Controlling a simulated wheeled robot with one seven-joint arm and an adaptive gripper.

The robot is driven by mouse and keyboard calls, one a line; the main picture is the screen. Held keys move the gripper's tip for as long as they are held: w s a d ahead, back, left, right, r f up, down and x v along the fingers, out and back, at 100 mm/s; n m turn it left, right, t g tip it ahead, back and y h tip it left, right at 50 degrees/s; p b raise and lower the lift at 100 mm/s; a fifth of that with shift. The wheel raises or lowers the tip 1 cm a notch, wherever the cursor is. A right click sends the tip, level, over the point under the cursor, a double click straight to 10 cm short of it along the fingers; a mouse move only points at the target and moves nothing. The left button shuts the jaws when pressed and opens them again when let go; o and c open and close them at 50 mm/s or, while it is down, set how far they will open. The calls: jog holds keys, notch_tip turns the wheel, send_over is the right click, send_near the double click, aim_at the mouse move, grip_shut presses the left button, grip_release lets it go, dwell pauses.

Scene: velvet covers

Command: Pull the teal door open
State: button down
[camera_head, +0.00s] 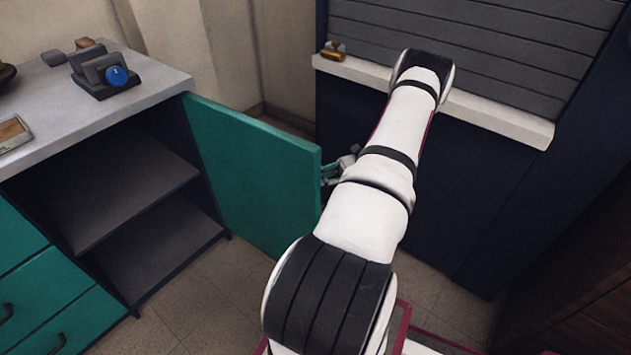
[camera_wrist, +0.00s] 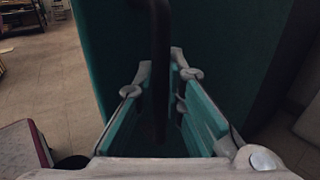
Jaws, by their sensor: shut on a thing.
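The teal door (camera_head: 255,165) stands swung well out from the cabinet, and the shelves behind it show in the head view. In the wrist view the door's teal face (camera_wrist: 225,60) fills the upper middle and right. A dark upright bar handle (camera_wrist: 160,35) runs down between my fingers. My gripper (camera_wrist: 163,72) is shut on this handle, with its teal-padded fingers on either side. In the head view my gripper (camera_head: 337,172) is at the door's outer edge, partly hidden by the door and my arm.
The open cabinet has a grey shelf (camera_head: 125,185). Teal drawers (camera_head: 60,320) are at lower left. The counter (camera_head: 150,95) holds a dark device with a blue knob (camera_head: 116,76). A dark blue unit with a white ledge (camera_head: 500,122) stands behind my arm. Tiled floor (camera_head: 190,310) shows below the door.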

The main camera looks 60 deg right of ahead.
jog(key=shift+s+d+f, duration=0.1)
jog(key=shift+s+d, duration=0.05)
jog(key=shift+s, duration=0.1)
jog(key=c, duration=1.7)
grip_release()
jog(key=shift+o, duration=0.2)
jog(key=shift+w, duration=0.1)
